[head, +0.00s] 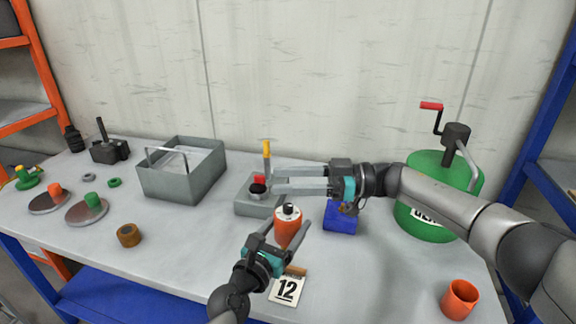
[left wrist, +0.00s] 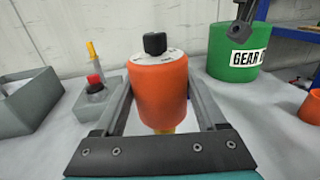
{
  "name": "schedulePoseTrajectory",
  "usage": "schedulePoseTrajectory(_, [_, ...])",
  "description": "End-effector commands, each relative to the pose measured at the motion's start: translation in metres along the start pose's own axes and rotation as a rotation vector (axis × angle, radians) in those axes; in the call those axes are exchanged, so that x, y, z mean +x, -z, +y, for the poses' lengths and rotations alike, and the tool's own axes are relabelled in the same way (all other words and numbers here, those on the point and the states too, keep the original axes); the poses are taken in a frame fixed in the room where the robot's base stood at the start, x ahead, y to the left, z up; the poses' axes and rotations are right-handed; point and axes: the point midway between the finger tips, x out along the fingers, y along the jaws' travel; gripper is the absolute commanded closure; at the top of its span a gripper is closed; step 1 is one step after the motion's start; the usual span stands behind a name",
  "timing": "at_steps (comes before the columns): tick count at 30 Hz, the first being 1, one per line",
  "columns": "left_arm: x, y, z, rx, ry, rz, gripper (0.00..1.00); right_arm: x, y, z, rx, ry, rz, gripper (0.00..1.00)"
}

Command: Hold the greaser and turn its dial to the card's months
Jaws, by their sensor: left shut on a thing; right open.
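The greaser is an orange cylinder (head: 288,228) with a white dial face and a black knob (head: 288,209) on top. My left gripper (head: 287,236) is shut on the greaser, one finger on each side; the left wrist view shows it upright between the fingers (left wrist: 160,92). The card (head: 287,290) reads 12 and stands at the table's front, just below the greaser in the head view. My right gripper (head: 273,182) is open, its fingers pointing left, behind the greaser and apart from its knob. The dial's marks are too small to read.
A grey block with a red button and yellow-tipped lever (head: 250,207) lies behind the right fingers. A blue box (head: 341,219), green drum (head: 435,228) and orange cup (head: 460,299) are to the right. A grey bin (head: 182,182) stands left.

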Motion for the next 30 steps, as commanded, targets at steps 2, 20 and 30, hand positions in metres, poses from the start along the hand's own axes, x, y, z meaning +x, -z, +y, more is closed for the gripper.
schedulePoseTrajectory(2, [0.0,-0.001,0.0,0.0,-0.001,-0.003,1.0,-0.001,0.011,0.0,-0.003,0.0,-0.001,0.44])
schedulePoseTrajectory(20, [0.0,-0.001,0.0,0.0,-0.001,-0.003,1.0,0.0,0.032,0.0,0.001,-0.003,0.001,0.44])
schedulePoseTrajectory(30, [0.0,-0.001,0.0,0.0,-0.001,-0.003,1.0,-0.032,0.007,-0.01,-0.035,-0.181,0.101,0.44])
